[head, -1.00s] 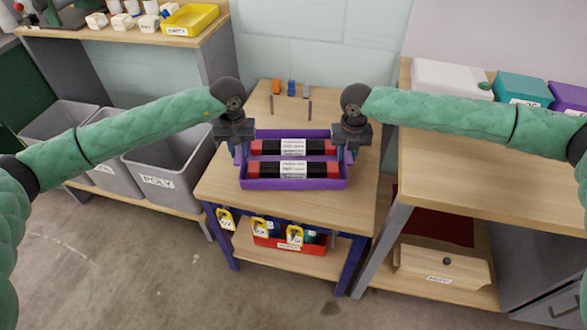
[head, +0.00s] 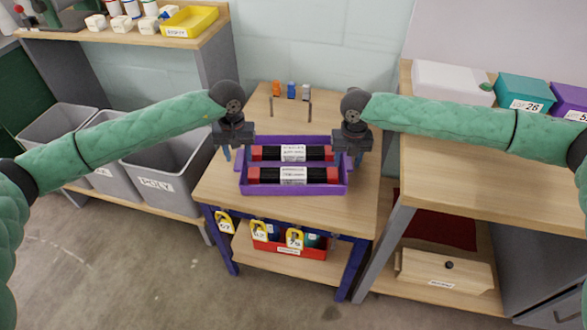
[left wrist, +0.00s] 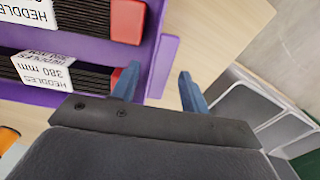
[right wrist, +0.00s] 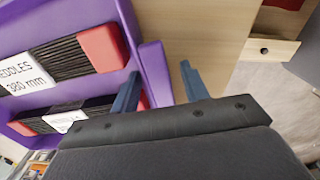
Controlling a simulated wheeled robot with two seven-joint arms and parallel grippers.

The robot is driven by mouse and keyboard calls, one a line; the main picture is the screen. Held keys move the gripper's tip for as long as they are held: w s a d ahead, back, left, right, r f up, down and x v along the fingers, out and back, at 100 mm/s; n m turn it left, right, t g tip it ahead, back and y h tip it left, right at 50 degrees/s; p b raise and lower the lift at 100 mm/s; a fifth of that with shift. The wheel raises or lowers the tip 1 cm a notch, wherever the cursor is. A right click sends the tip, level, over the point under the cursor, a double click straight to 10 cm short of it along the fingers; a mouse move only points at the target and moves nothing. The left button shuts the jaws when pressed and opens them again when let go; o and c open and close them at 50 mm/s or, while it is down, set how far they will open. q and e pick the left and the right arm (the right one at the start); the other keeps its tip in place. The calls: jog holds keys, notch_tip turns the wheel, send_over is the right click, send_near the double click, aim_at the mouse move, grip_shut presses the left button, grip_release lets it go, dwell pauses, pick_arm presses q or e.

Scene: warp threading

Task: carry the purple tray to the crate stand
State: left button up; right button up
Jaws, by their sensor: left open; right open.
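The purple tray (head: 294,189) rests on the wooden top of a blue-legged table. It holds two black bundles with red ends and white labels, the near one (head: 262,175) and the far one (head: 262,153). My left gripper (head: 237,153) is open at the tray's left end; in the left wrist view its fingers (left wrist: 158,88) stand either side of the tray's end wall (left wrist: 164,52). My right gripper (head: 347,160) is open at the right end, and in the right wrist view its fingers (right wrist: 158,85) straddle that end wall (right wrist: 153,65). I cannot tell which furniture is the crate stand.
Two thin upright pegs and small orange, blue and grey blocks (head: 291,90) are behind the tray. Padlocks and a red box (head: 290,248) are below the tabletop. Grey bins (head: 165,180) stand left. A higher wooden bench (head: 470,175) is close on the right.

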pick_arm(q)
notch_tip(320, 180, up, 11)
pick_arm(e)
notch_tip(320, 180, up, 12)
dwell(0.8)
pick_arm(q)
jog(key=shift+r, duration=0.1)
